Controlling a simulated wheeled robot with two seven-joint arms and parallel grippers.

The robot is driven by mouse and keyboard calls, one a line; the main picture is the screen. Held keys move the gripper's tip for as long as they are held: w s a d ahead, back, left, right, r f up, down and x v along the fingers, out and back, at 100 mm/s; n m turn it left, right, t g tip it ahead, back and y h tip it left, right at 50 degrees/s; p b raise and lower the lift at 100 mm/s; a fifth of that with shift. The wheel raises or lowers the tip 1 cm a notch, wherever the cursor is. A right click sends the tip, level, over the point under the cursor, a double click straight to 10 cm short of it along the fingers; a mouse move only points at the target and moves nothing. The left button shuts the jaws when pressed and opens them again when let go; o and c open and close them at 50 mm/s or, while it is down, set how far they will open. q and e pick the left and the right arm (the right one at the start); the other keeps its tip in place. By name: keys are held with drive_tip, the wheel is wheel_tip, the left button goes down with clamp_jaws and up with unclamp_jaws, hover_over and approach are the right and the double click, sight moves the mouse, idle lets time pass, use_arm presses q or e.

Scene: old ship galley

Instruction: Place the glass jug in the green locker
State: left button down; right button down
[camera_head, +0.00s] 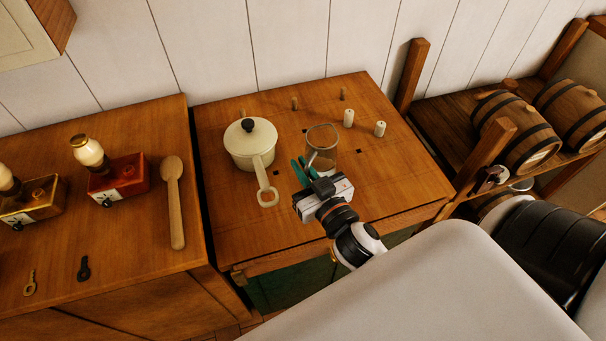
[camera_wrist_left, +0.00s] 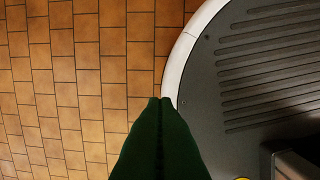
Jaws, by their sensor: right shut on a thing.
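The glass jug (camera_head: 322,140) is upright on the wooden counter, right of the cream pan. My right gripper (camera_head: 305,168) has its green fingers at the near side of the jug and is shut on it. The gripper partly hides the jug's lower part. A green front (camera_head: 288,288), likely the green locker, shows below the counter's front edge; my right arm hides part of it, and I cannot tell whether it is open. My left gripper (camera_wrist_left: 160,102) shows in the left wrist view with its green fingertips together, empty, above the tiled floor.
A cream lidded pan (camera_head: 247,145) stands left of the jug. Two white shakers (camera_head: 364,122) stand behind it to the right. The wooden counter (camera_head: 230,220) is bare at its front left. A wooden spoon (camera_head: 174,200) lies on the left counter. Barrels (camera_head: 515,135) lie at right.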

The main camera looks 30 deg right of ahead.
wheel_tip(320, 180, down, 2)
drive_tip(key=shift+f, duration=0.1)
use_arm(q)
drive_tip(key=shift+s+d+f, duration=0.1)
drive_tip(key=shift+d+f, duration=0.1)
drive_tip(key=shift+d, duration=0.3)
drive_tip(key=shift+s+d+f, duration=0.1)
drive_tip(key=shift+d+f, duration=0.1)
drive_tip(key=shift+d, duration=0.25)
use_arm(e)
drive_tip(key=c, duration=1.9)
unclamp_jaws()
drive_tip(key=shift+f+b, duration=0.2)
drive_tip(key=shift+b, duration=0.1)
drive_tip(key=shift+o, duration=1.4)
use_arm(q)
drive_tip(key=shift+a, duration=0.35)
use_arm(e)
drive_tip(key=shift+o, duration=0.5)
drive_tip(key=shift+r, duration=0.15)
